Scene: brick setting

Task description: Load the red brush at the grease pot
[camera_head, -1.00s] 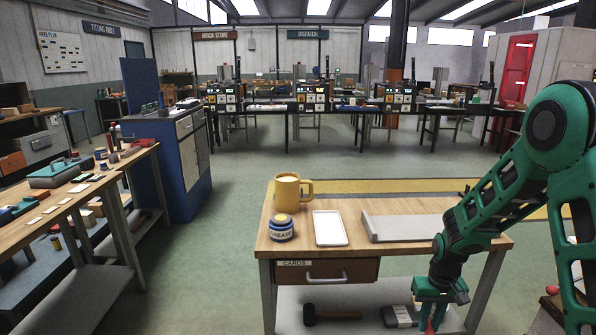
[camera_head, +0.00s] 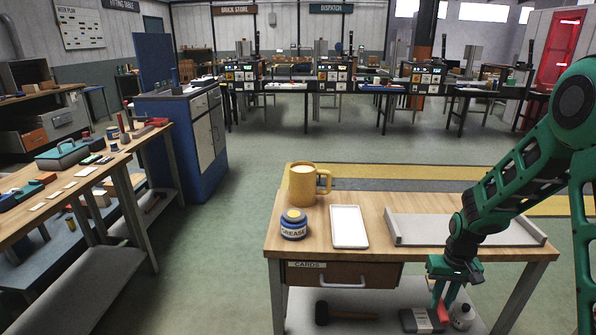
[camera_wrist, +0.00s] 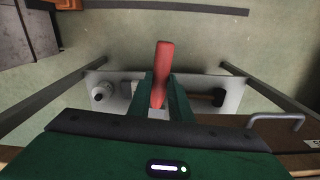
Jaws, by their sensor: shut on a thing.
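The grease pot (camera_head: 293,226) is a blue jar with a yellow lid and a label reading GREASE. It stands on the wooden table (camera_head: 375,207) at its front left. My gripper (camera_head: 442,298) is in front of the table, below its top edge at the right, away from the pot. It is shut on the red brush (camera_wrist: 162,75), whose red part sticks out beyond the fingers in the wrist view. In the head view only a small red piece (camera_head: 443,312) shows; the bristles cannot be made out.
A yellow mug (camera_head: 305,184) stands behind the pot. A white tray (camera_head: 348,227) lies right of it, then a long grey tray (camera_head: 405,230). The shelf below holds a dark mallet (camera_head: 345,312), a grey box (camera_head: 420,321) and a white bottle (camera_head: 463,317). A workbench (camera_head: 120,160) stands left.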

